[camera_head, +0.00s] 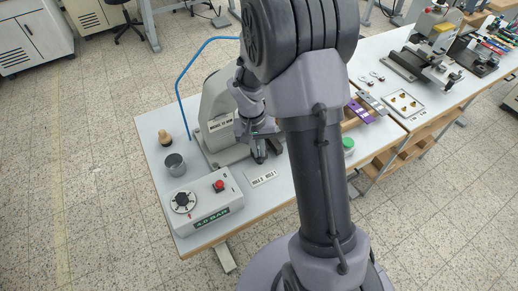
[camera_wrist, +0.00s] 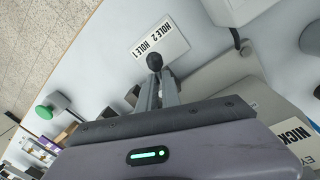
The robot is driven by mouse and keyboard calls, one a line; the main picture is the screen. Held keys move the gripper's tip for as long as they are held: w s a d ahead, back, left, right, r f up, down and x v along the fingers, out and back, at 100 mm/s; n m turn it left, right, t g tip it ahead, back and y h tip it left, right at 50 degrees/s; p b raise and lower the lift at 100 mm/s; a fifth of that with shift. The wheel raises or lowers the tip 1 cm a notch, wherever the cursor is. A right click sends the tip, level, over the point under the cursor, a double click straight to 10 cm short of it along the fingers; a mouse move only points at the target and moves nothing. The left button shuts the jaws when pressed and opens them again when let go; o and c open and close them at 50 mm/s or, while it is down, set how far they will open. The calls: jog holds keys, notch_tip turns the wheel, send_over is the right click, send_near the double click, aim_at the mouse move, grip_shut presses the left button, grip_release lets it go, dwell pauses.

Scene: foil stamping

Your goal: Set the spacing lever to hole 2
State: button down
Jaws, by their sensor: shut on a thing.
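The spacing lever shows in the wrist view as a round black knob (camera_wrist: 154,61) at the tips of my gripper (camera_wrist: 158,78), whose fingers are shut on it. The lever's shaft and the holes are hidden. A white label plate (camera_wrist: 172,40) reading HOLE 2 and HOLE 1 lies just beyond the knob. In the head view my gripper (camera_head: 259,156) is low over the bench, beside the grey stamping machine (camera_head: 214,112) and behind the label plate (camera_head: 263,178). I cannot tell which hole the lever is in.
A control box (camera_head: 208,201) with a dial and red button stands at the bench's front left. A metal cup (camera_head: 175,165) and a wooden-knobbed tool (camera_head: 165,138) are behind it.

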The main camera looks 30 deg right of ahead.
jog(key=c, duration=1.5)
grip_release()
jog(key=shift+c, duration=0.2)
notch_tip(320, 180, up, 17)
jog(key=a+p, duration=0.1)
jog(key=p, duration=0.5)
jog(key=shift+w+a+r, duration=0.2)
jog(key=shift+w+a, duration=0.15)
